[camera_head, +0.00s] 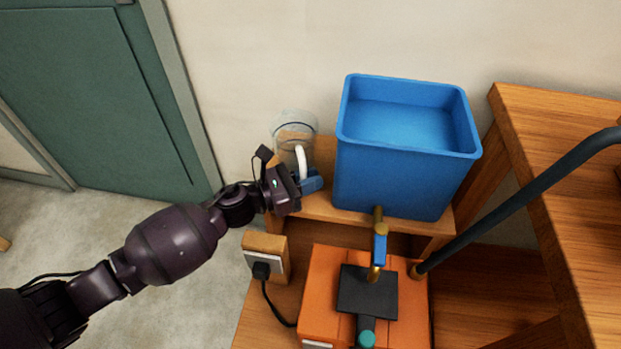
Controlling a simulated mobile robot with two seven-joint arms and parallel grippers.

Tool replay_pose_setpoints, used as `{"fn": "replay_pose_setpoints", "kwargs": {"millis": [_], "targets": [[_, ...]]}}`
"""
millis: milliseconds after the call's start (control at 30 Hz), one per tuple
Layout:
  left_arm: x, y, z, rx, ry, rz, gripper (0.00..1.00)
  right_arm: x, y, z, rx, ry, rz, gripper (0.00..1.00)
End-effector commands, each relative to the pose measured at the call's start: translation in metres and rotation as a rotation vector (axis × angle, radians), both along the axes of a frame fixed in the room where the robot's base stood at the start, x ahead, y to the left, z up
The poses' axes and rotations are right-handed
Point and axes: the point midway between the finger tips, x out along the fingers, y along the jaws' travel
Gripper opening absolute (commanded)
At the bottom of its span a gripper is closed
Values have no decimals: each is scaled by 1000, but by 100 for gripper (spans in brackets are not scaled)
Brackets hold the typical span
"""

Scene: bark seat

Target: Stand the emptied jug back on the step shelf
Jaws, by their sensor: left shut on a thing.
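The jug (293,130) is clear, with a white handle (301,161), and stands about upright at the left end of the wooden step shelf (324,160). I cannot tell whether its base rests on the shelf or is just above it. My left gripper (309,182) reaches in from the left and is shut on the jug's handle. Its fingers hide the lower part of the handle. No liquid shows clearly in the jug. My right gripper is not in view.
A blue open tank (390,185) with a brass tap (379,245) stands on the shelf, right of the jug. Below it sits an orange box (325,290) with a black plate. A socket block (265,258) with a cable is at the lower left. A dark tube (520,200) crosses at right.

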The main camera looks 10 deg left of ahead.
Motion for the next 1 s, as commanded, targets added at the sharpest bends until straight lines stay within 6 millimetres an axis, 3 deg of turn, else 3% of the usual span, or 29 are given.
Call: {"fn": "replay_pose_setpoints", "kwargs": {"millis": [167, 200, 367, 733, 1000], "targets": [[0, 0, -5, 0, 1, 0, 0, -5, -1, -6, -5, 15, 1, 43], [0, 0, -5, 0, 1, 0, 18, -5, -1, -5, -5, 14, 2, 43], [0, 0, -4, 0, 0, 0, 40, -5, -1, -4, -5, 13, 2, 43], [0, 1, 3, 0, -2, 0, 40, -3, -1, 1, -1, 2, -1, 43], [-25, 37, -1, 2, 3, 2, 40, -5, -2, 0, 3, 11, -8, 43]]}}
